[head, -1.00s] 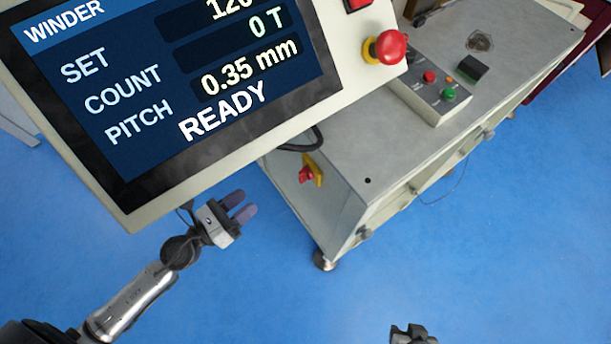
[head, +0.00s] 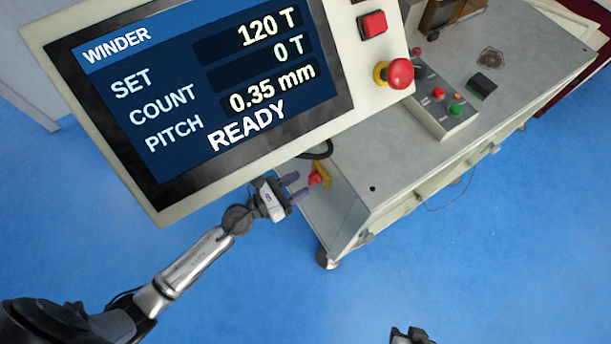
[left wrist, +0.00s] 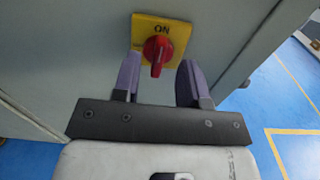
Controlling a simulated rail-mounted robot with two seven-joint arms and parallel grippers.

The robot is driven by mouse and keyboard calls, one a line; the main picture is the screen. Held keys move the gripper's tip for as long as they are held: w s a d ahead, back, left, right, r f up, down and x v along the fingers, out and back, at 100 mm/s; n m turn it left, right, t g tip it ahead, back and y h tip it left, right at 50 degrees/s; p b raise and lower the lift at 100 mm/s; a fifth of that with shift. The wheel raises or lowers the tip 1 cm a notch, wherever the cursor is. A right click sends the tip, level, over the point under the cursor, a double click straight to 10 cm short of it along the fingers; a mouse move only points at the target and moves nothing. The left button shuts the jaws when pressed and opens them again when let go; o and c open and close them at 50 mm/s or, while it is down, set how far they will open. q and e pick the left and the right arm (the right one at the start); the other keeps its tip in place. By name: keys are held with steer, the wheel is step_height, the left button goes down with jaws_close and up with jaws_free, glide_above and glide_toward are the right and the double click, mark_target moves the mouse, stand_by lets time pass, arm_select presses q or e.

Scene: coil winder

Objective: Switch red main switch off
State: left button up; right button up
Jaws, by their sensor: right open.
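The red main switch (head: 315,178) sits on a yellow plate (head: 325,171) on the end face of the machine cabinet. In the left wrist view the switch knob (left wrist: 157,53) points straight down in the picture, and the yellow plate (left wrist: 173,29) reads "ON" above it. My left gripper (head: 295,187) is open just in front of the switch; in the left wrist view its two purple fingers (left wrist: 158,82) stand on either side below the knob, apart from it. My right gripper (head: 412,335) shows only partly at the bottom edge, away from the machine.
The winder screen (head: 200,90) reads READY and overhangs the left arm. A red mushroom button (head: 399,73) is on the panel's right. A button box (head: 442,105) sits on the cabinet top. A dark cable (head: 318,153) hangs near the switch. Blue floor in front is clear.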

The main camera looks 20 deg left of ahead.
mark_target(313, 178)
arm_select(q)
steer(key=shift+x, duration=1.3)
jaws_close()
